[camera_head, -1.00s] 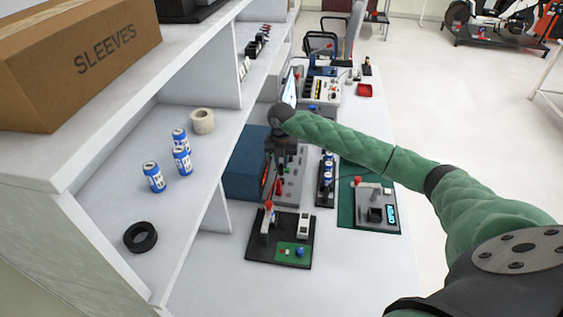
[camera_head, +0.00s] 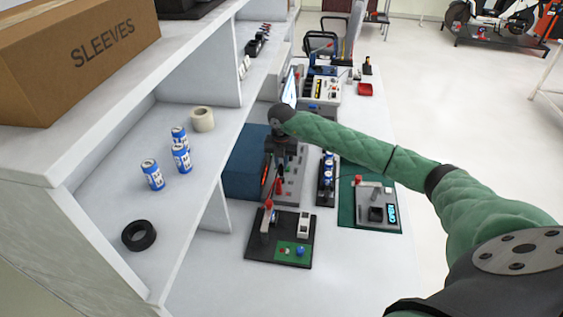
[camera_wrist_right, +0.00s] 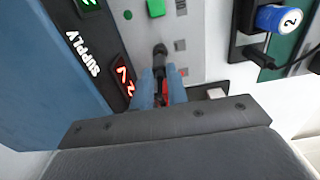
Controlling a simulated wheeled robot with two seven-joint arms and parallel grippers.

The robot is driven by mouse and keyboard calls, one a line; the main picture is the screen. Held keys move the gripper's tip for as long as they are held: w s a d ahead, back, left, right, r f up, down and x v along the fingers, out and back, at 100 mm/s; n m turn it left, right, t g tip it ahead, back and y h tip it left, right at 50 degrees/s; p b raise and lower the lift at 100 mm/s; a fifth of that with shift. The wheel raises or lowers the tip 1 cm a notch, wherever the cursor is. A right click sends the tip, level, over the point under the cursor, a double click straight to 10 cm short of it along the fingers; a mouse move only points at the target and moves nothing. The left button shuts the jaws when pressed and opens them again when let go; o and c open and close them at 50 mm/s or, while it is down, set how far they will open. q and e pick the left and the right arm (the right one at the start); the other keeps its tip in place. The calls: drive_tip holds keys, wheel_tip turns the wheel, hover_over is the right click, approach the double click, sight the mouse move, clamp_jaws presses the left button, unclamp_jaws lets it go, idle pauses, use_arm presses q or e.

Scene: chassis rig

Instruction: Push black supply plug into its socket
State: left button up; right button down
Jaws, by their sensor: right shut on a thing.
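My right gripper (camera_wrist_right: 161,88) is shut on the black supply plug (camera_wrist_right: 160,62), which shows as a dark piece between and just beyond the blue fingertips in the right wrist view. The plug's tip is over the grey panel (camera_wrist_right: 185,45) beside the blue supply box (camera_wrist_right: 60,85). I cannot tell whether it touches a socket; the socket is hidden. A red piece (camera_wrist_right: 166,88) shows between the fingers. In the head view my right gripper (camera_head: 280,168) points down at the grey panel beside the blue box (camera_head: 245,165). My left gripper is not in view.
A black board (camera_head: 265,250) with a red-topped lever stands nearer, and a green mat (camera_head: 347,207) with a grey device lies to the right. Blue-labelled cylinders (camera_head: 328,170) stand in a black holder between. The shelf unit (camera_head: 215,185) bounds the left side.

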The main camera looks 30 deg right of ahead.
sight(282, 166)
drive_tip(key=shift+f+b, duration=0.6)
drive_tip(key=shift+f, duration=0.35)
drive_tip(key=c, duration=1.3)
unclamp_jaws()
drive_tip(key=shift+r, duration=0.15)
drive_tip(key=shift+r, duration=0.4)
drive_tip(key=shift+r+b, duration=1.3)
drive_tip(key=shift+r, duration=2.1)
